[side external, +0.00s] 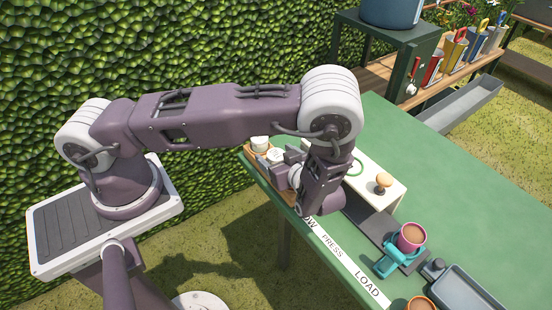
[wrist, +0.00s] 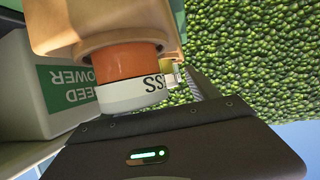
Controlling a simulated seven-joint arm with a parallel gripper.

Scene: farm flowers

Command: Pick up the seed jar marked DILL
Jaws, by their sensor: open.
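No lettering DILL is readable in either view, so I cannot tell which jar is the DILL one. In the side external view, white-topped jars (side external: 260,143) stand in a wooden tray (side external: 250,152) at the table's left edge. My gripper (side external: 277,163) is open beside these jars, pointing toward the tray, and partly hides it. In the wrist view, an orange jar (wrist: 125,60) with a white band lettered "SS" is close in front of the gripper body, with a tan wooden surface (wrist: 75,30) behind it. My fingertips are not clear there.
A white box (side external: 370,172) with a wooden knob stands right of my gripper; its green label shows in the wrist view (wrist: 70,88). A pink pot (side external: 411,237) sits in a teal holder (side external: 393,263). A grey tray (side external: 465,285) is nearer. The table (side external: 450,190) is clear toward the right.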

